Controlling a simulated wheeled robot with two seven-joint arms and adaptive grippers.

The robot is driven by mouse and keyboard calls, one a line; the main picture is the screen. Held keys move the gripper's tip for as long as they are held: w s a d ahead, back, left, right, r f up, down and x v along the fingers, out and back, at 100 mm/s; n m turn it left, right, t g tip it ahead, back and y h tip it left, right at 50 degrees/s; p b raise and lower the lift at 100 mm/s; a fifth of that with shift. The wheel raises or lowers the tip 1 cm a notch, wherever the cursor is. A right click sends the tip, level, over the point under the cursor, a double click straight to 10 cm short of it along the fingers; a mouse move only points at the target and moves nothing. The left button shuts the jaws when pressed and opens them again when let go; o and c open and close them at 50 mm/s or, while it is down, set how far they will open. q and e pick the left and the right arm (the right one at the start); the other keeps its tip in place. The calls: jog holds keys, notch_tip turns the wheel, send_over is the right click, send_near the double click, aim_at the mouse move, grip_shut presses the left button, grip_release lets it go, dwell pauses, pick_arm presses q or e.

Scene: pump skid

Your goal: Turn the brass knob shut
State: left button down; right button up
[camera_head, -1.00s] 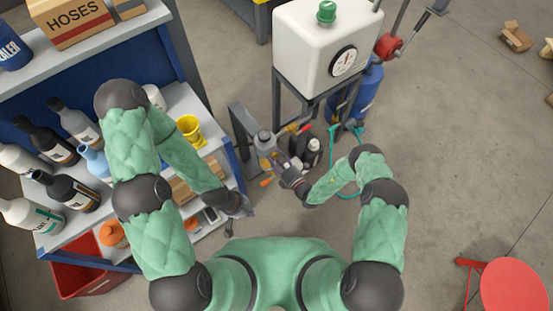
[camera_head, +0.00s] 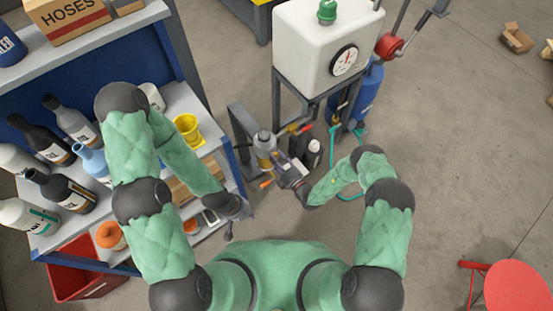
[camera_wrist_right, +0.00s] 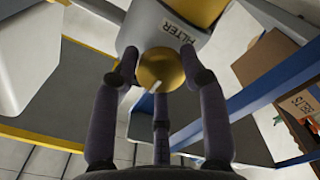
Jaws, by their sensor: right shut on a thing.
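The brass knob (camera_wrist_right: 160,72) is round, with a pale mark on its face, and sits at the end of a grey housing with a FILTER label (camera_wrist_right: 181,32) in the right wrist view. My right gripper (camera_wrist_right: 162,80) has its dark fingers closed around the knob from both sides, with a third finger below it. In the head view my right gripper (camera_head: 281,163) is at the grey filter (camera_head: 264,142), and the knob is hard to make out there. My left gripper (camera_head: 232,225) hangs beside the shelf, away from the knob; its fingers are too small to read.
A shelf (camera_head: 242,172) with several bottles and a yellow cup (camera_head: 188,128) stands at the left. A white tank (camera_head: 322,45) on a dark frame stands behind the filter. A dark bottle (camera_head: 313,153) is close to the right gripper. A red stool (camera_head: 515,287) is at the right.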

jog(key=shift+w+d, duration=0.35)
jog(key=shift+w, duration=0.05)
jog(key=o, duration=0.9)
jog(key=shift+o, duration=1.2)
jog(key=shift+f, duration=0.1)
jog(key=shift+s+a, duration=0.1)
jog(key=shift+s, duration=0.15)
jog(key=v, duration=1.1)
jog(key=shift+s+d, duration=0.2)
jog(key=shift+s, duration=0.15)
